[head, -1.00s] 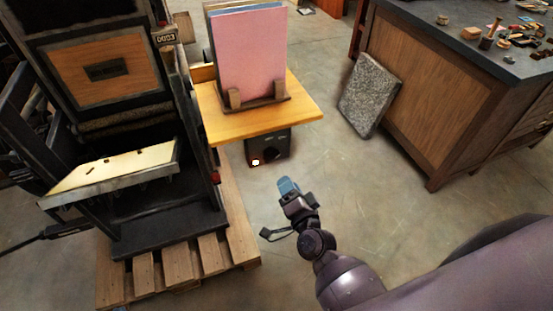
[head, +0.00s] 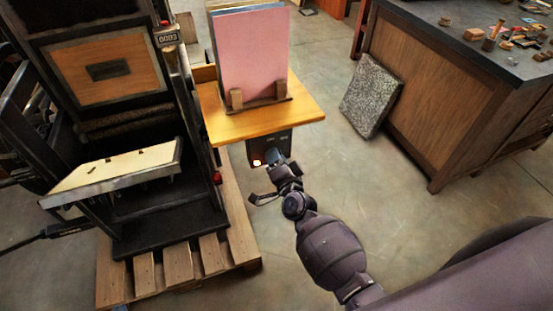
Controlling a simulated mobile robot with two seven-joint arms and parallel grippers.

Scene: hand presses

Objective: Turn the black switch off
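A dark control box (head: 254,147) hangs under the front of the small wooden shelf (head: 229,130). A small light (head: 257,163) glows orange-white at its lower left. The black switch is not visible; my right gripper covers the box's lower right part. My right gripper (head: 276,158) is right at the box's front, its tip just right of the light. I cannot tell whether it touches the box, or how far its fingers are apart.
The black press (head: 180,150) stands on a wooden pallet (head: 240,240) to the left. A pink board (head: 254,55) stands upright on the shelf. A speckled stone slab (head: 369,97) leans on the wooden cabinet (head: 435,105) at right. The floor between is clear.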

